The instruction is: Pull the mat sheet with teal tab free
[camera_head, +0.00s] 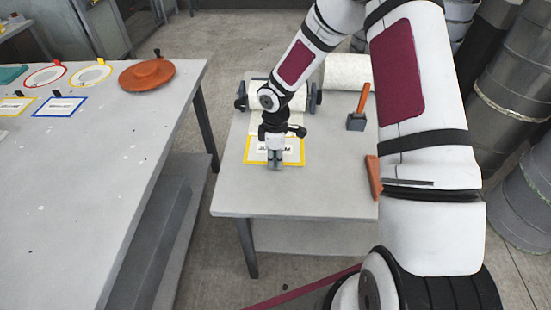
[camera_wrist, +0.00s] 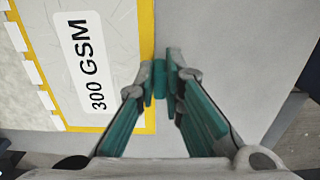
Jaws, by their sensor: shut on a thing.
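The mat sheet (camera_head: 293,157) lies on the small grey table, with a yellow border and a printed label. In the wrist view the mat sheet (camera_wrist: 110,60) fills the left, and its label reads "300 GSM". A row of white dashes runs along its left edge, where it meets more pale mat. The teal tab (camera_wrist: 160,78) sticks out from the sheet's right border. My gripper (camera_head: 275,165) points down at the sheet's front edge. In the wrist view my gripper (camera_wrist: 161,84) has its fingertips closed around the tab. The finger pads are teal too.
The mat roll on its stand (camera_head: 290,97) is behind the sheet. Another pale roll (camera_head: 347,73) lies farther back. A tool with an orange handle (camera_head: 362,104) stands at the right. The left workbench (camera_head: 85,170) holds outlined markings and an orange round piece (camera_head: 146,75).

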